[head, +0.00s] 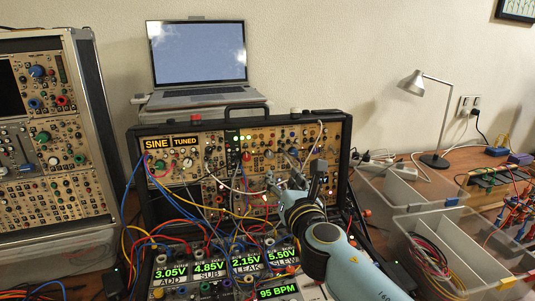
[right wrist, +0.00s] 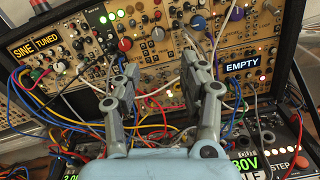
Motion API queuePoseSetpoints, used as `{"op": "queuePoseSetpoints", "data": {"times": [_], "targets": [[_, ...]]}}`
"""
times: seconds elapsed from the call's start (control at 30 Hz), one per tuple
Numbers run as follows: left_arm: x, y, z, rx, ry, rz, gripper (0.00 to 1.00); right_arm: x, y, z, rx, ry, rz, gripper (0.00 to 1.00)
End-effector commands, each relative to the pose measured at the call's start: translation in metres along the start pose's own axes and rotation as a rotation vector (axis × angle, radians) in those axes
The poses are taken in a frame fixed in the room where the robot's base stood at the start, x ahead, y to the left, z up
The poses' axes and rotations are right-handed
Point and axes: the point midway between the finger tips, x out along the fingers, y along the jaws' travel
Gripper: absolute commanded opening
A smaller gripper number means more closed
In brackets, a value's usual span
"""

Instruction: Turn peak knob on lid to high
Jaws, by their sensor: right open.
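The display reading 2.15V (head: 246,260) has a label beneath that looks like PEAK or LEAK. My right gripper (head: 293,181) is open and empty, in front of the upright case's panel and above the lid's right part. In the right wrist view its fingers (right wrist: 160,72) stand apart with cables and panel behind them. My left gripper is not in view.
Many patch cables (head: 190,222) hang over both panels. A laptop (head: 197,55) stands behind the case. A second rack (head: 50,150) stands at left. Clear bins (head: 418,192) and a desk lamp (head: 437,120) are at right. An EMPTY display (right wrist: 242,64) shows in the wrist view.

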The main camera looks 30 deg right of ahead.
Motion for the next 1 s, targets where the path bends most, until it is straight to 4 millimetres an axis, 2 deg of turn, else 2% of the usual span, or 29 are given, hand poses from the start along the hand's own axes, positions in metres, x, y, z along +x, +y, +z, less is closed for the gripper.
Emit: {"op": "queuePoseSetpoints", "data": {"times": [0.17,0.3,0.53,0.77,1.0], "targets": [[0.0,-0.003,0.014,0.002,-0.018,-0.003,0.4,0.024,0.003,0.001,-0.025,-0.002,0.011,0.43],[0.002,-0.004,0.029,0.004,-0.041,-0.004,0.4,0.053,0.003,0.001,-0.024,-0.003,0.009,0.43],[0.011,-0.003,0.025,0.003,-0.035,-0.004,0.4,0.092,0.002,-0.001,-0.021,-0.002,0.008,0.43],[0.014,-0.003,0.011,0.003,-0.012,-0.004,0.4,0.107,0.002,0.0,-0.02,-0.001,0.007,0.43],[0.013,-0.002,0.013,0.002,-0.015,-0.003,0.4,0.107,0.002,0.001,-0.019,-0.001,0.007,0.42]]}}
